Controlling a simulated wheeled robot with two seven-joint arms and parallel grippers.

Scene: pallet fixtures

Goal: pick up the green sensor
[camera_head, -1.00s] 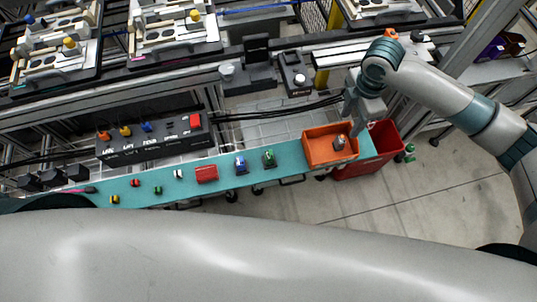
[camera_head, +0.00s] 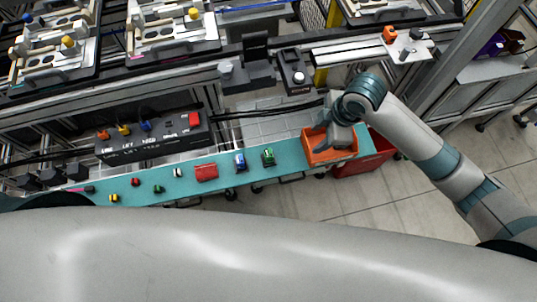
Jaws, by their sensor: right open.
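A green block-like part (camera_head: 268,156), which looks like the green sensor, stands on the teal shelf (camera_head: 220,185) just right of a blue part (camera_head: 240,161). A smaller green piece (camera_head: 158,189) lies further left on the shelf. My right gripper (camera_head: 322,143) is over the orange bin (camera_head: 335,160) at the shelf's right end, to the right of the green part and apart from it. It is open; its fingertips are hard to make out, and the gripper hides much of the bin's inside. My left gripper is not in view.
A red block (camera_head: 206,172) and several small parts line the shelf to the left. A red bin (camera_head: 362,167) is beside the shelf's right end. A black button box (camera_head: 150,140) stands behind the shelf. My grey arm link crosses the bottom.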

